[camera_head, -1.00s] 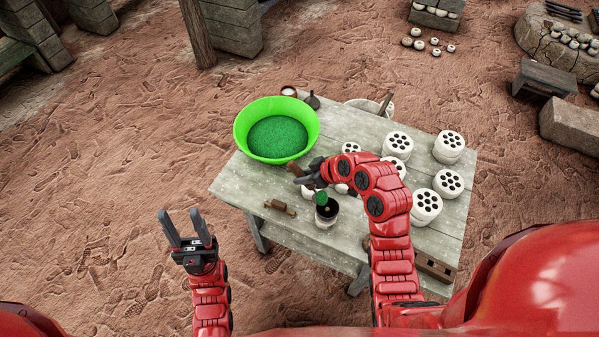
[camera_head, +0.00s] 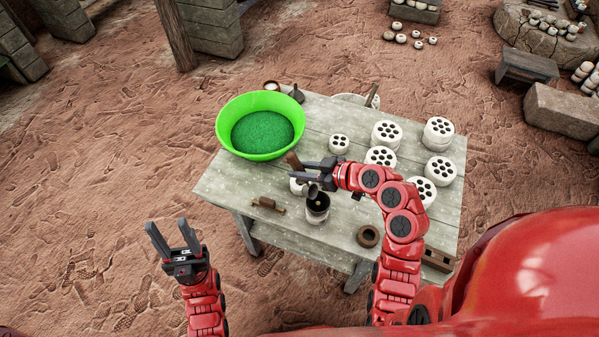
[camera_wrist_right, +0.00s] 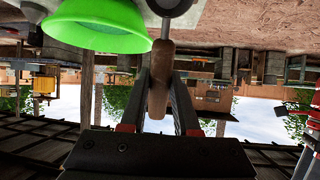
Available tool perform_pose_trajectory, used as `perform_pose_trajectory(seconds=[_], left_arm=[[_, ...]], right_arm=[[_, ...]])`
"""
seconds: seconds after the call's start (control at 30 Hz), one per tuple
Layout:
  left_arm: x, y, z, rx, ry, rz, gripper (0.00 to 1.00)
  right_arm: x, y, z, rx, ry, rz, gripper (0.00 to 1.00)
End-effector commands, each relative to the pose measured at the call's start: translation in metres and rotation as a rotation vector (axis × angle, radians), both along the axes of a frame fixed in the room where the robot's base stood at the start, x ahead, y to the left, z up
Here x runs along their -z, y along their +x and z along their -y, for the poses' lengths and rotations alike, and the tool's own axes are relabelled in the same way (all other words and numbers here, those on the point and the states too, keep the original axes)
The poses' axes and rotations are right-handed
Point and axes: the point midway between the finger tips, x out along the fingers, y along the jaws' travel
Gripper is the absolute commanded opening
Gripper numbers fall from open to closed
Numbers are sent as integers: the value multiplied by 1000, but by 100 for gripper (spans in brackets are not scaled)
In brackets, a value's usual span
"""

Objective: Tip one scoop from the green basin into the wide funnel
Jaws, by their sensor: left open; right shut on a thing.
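The green basin (camera_head: 224,133) stands at the table's far left corner, with green grainy material (camera_head: 262,133) in it. My right gripper (camera_head: 312,170) is shut on the brown handle of a scoop (camera_head: 292,160); the handle also shows between the fingers in the right wrist view (camera_wrist_right: 157,95). The scoop's dark bowl (camera_head: 313,191) is tilted just over a pale, dark-mouthed vessel (camera_head: 318,212), seemingly the wide funnel or what holds it. No green shows in the bowl. Whether bowl and rim touch, I cannot tell. My left gripper (camera_head: 173,238) is open and empty, left of the table.
Several white blocks with dark holes (camera_head: 387,133) stand on the table's right half. A brown-handled tool (camera_head: 268,204) lies left of the vessel. A brown ring (camera_head: 368,236) lies to its right. A small cup (camera_head: 272,86) and a dark pot (camera_head: 296,94) stand behind the basin.

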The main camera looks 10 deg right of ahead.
Motion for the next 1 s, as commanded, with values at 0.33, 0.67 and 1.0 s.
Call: perform_pose_trajectory(seconds=[0.33,0.67,1.0], left_arm=[[27,0,0,0,0,0,50],[43,0,0,0,0,0,50],[45,0,0,0,0,0,50]], right_arm=[[0,-5,6,0,54,49,0],[-4,-8,10,0,96,86,0],[-6,-10,11,-1,105,94,0]])
